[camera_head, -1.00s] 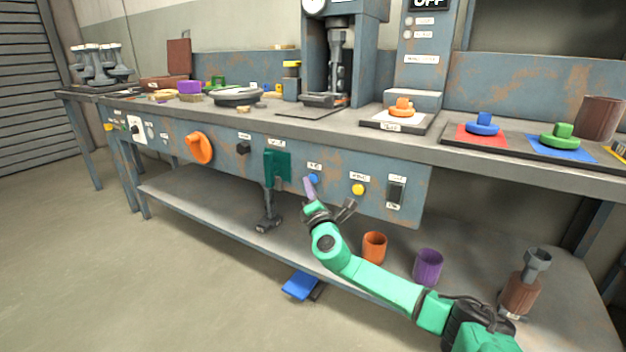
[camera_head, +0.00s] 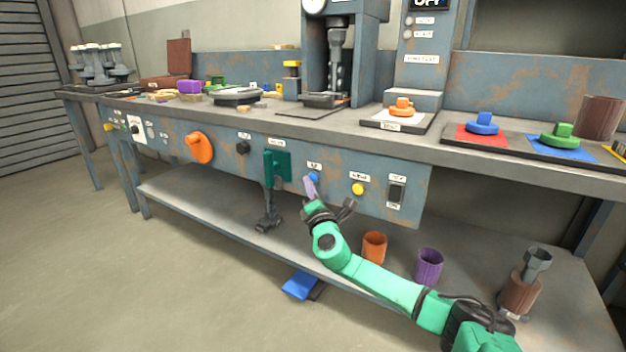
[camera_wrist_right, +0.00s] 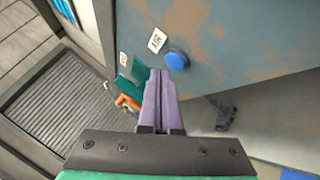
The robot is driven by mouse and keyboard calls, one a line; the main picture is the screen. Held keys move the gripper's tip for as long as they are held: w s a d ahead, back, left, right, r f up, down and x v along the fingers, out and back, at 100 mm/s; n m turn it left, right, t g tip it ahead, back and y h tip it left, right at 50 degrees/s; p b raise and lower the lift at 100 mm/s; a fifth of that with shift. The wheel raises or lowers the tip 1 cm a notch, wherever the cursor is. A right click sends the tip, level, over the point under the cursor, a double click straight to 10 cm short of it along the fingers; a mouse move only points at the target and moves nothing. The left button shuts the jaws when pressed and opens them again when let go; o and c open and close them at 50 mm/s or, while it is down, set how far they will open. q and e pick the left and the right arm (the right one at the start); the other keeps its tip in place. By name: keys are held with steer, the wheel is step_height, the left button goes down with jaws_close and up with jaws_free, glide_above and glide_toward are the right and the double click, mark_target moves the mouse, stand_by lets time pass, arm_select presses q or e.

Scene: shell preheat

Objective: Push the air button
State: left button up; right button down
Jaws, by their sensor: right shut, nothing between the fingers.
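The air button is a round blue button (camera_head: 314,176) on the bench's front panel, under a small white label. It also shows in the right wrist view (camera_wrist_right: 177,60), just beyond and to the right of the fingertips. My right gripper (camera_head: 309,183) is shut and empty, with its purple fingers pointing up at the panel just at the lower left of the button. In the right wrist view the closed fingertips (camera_wrist_right: 159,73) lie close to the button; I cannot tell whether they touch it. My left gripper is not in view.
The front panel also has a yellow button (camera_head: 358,189), a black switch (camera_head: 396,193), a green lever plate (camera_head: 283,163) and an orange knob (camera_head: 200,147). Orange (camera_head: 374,246) and purple cups (camera_head: 428,266) stand on the lower shelf. A blue pedal (camera_head: 300,285) is on the floor.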

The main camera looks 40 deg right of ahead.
steer(key=shift+w+d, duration=0.1)
steer(key=shift+d, duration=0.25)
steer(key=shift+w+d+b, duration=0.1)
steer(key=shift+d+b, duration=0.3)
steer(key=shift+b, duration=0.15)
stand_by(0.3)
steer(key=shift+s+a+p, duration=0.25)
steer(key=shift+a+p, duration=0.15)
steer(key=shift+a, duration=0.4)
steer(key=a, duration=0.1)
steer(key=s+a+p, duration=0.1)
steer(key=a, duration=0.1)
steer(key=a+p, duration=0.1)
steer(key=shift+s+a, duration=0.25)
steer(key=shift+a, duration=0.15)
stand_by(0.6)
